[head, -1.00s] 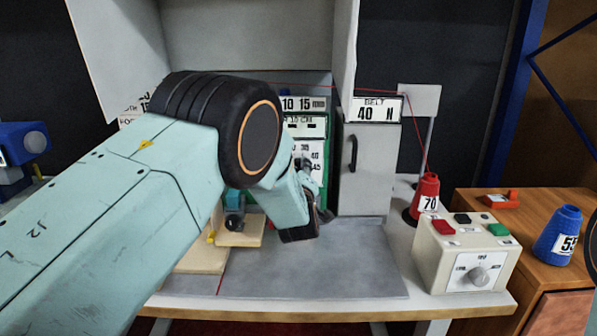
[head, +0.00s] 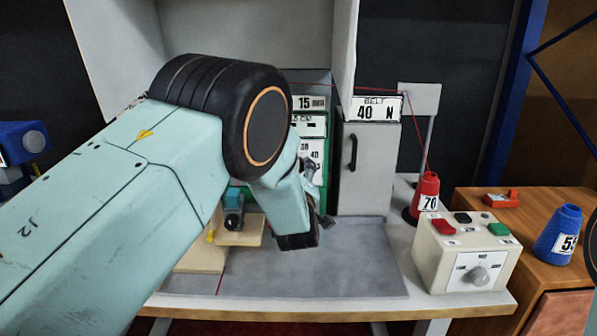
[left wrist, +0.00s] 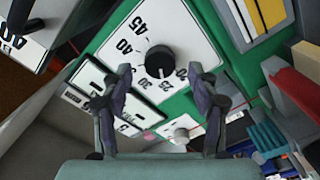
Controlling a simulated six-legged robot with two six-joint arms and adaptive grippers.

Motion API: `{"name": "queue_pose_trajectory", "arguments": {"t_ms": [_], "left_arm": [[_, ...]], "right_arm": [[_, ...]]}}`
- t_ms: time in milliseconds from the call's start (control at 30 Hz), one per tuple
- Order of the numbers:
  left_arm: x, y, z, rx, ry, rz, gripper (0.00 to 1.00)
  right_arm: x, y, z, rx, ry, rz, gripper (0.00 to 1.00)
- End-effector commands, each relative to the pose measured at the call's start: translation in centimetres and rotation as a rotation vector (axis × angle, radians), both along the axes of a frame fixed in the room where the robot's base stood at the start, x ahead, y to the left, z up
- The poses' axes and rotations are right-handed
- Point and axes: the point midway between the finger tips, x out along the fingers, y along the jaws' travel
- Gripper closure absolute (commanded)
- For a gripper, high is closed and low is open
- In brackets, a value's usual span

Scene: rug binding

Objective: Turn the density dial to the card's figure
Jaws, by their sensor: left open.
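The density dial is a black round knob (left wrist: 160,62) on a white plate (left wrist: 180,28) printed with figures such as 45, 40 and 30. Its pointer direction is not clear to me. My left gripper (left wrist: 160,72) is open, one finger on either side of the knob in the left wrist view; contact cannot be told. In the head view the left gripper (head: 318,192) is in front of the green machine, and its arm hides the knob. A white plate marked 15 mm (head: 312,103) sits above. A card with the figure for the dial is not clearly readable.
A 40 N belt plate (head: 377,108) is on the grey cabinet (head: 366,180). A red cone marked 70 (head: 427,192) and a control box (head: 465,255) with its own knob stand right. A blue cone (head: 558,235) is farther right. The grey mat (head: 330,270) is clear in front.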

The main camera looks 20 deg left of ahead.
Motion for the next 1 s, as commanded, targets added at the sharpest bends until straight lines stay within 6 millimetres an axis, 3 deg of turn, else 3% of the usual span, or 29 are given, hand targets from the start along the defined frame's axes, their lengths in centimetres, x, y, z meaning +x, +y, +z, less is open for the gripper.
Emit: {"name": "queue_pose_trajectory", "arguments": {"t_ms": [200,400,1000], "left_arm": [[-3.0,-0.9,0.1,0.002,0.000,-0.001,0.40],[-4.5,-1.3,0.1,0.000,-0.001,0.000,0.40],[-4.9,-1.4,0.1,-0.001,-0.001,0.001,0.40]], "right_arm": [[0.0,0.0,0.0,0.000,0.000,0.000,0.60],[0.0,0.0,0.0,0.000,0.000,0.000,0.60],[0.0,0.0,0.0,0.000,0.000,0.000,0.60]]}}
